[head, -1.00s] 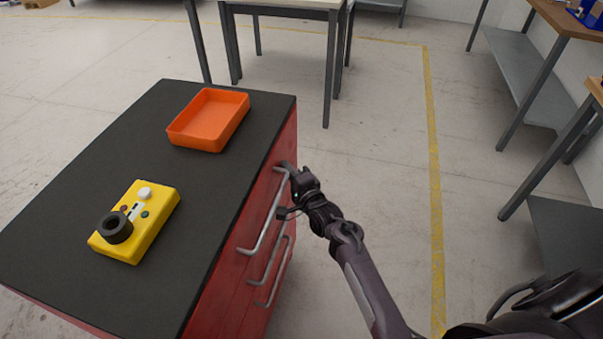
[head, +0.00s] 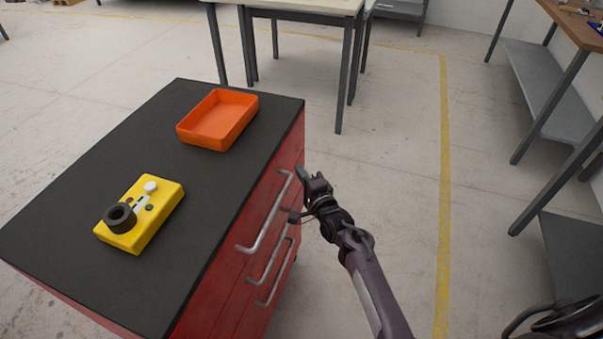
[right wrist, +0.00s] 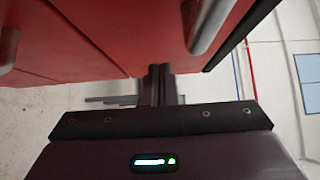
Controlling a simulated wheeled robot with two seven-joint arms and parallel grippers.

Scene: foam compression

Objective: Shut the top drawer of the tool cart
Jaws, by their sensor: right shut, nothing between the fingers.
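The tool cart has red drawer fronts and a dark top (head: 190,240). Its top drawer (head: 262,200) looks flush with the cart front in the head view, with no gap that I can see. The top drawer's grey bar handle (head: 268,215) runs along it. My right gripper (head: 302,174) is shut and empty, just off the far end of that handle, with a small gap apparent. In the right wrist view, my shut fingers (right wrist: 160,84) are below and beside a handle (right wrist: 208,24) on the red front. My left gripper is not in view.
On the cart top lie an orange tray (head: 218,122) and a yellow box with a black knob (head: 140,215). Lower drawer handles (head: 272,260) stick out from the cart. A table (head: 290,8) stands behind and a workbench (head: 560,30) at right.

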